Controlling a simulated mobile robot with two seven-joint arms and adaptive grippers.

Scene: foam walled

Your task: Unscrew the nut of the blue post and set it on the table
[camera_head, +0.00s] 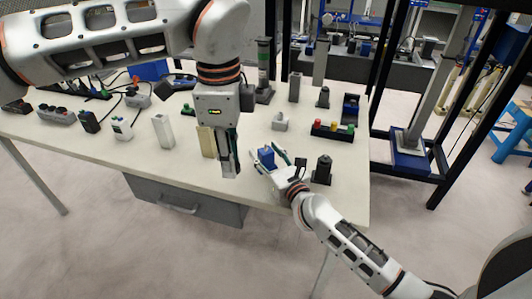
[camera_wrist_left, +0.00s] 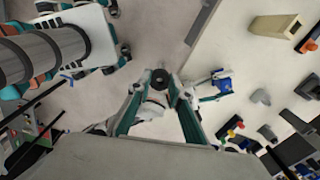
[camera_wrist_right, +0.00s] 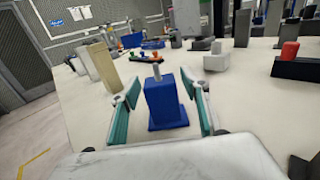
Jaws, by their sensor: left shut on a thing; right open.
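The blue post (camera_head: 266,157) stands upright near the table's front edge. In the right wrist view, the blue post (camera_wrist_right: 164,102) has a bare grey stud on top and stands on a blue base. My right gripper (camera_head: 272,160) is open, with its teal fingers (camera_wrist_right: 160,105) on either side of the post and gaps visible. My left gripper (camera_head: 230,174) points down, to the left of the post in the head view. In the left wrist view it is shut on the dark round nut (camera_wrist_left: 160,77), held at the fingertips. The blue post also shows there (camera_wrist_left: 222,84).
A black post (camera_head: 322,168) stands right of my right gripper. A tan block (camera_head: 207,142) and a white block (camera_head: 163,131) stand left of my left gripper. A button strip (camera_head: 332,130) lies behind. The table front (camera_head: 262,193) has some bare surface.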

